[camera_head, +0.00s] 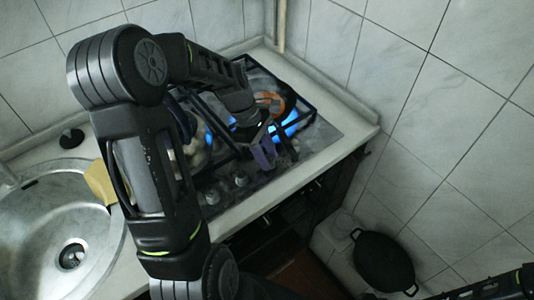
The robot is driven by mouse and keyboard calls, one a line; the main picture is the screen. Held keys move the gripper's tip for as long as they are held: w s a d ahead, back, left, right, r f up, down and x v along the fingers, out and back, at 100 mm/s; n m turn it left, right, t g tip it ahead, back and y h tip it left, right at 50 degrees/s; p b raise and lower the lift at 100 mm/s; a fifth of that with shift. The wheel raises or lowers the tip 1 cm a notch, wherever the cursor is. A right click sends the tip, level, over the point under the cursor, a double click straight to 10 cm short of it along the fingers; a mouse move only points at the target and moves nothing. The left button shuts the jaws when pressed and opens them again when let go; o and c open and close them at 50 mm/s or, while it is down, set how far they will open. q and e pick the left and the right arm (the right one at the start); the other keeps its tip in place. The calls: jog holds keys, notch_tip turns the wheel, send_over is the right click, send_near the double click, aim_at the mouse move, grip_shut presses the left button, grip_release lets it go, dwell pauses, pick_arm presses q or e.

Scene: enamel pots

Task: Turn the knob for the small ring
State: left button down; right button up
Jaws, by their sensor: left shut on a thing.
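The gas stove (328,134) is set in the counter, with dark grates on top. Blue flames (290,124) show at its right side, and more blue shows at the left behind my arm. Two knobs, one at the left (212,196) and one beside it (240,180), stand uncovered on the front strip. My left gripper (268,155) reaches down over the front strip, farther right, and is shut on a knob there. Its fingers and arm hide most of that knob. My right gripper is out of view; only part of my right arm shows at the lower right.
A round metal sink (40,215) lies at the left, with a yellow sponge-like thing (99,182) at its rim. An orange-brown round thing (270,101) sits at the stove's back. A dark pan (383,262) rests low at the right, below the counter. Tiled walls close off the back and right.

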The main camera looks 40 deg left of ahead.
pick_arm(q)
jog(key=m+g, duration=0.1)
jog(key=m, duration=0.1)
jog(key=m+g, duration=0.1)
jog(key=m, duration=0.2)
jog(key=shift+w+p, duration=0.2)
jog(key=shift+p, duration=0.15)
dwell(0.3)
jog(key=c, duration=1)
grip_release()
jog(key=shift+c, duration=0.2)
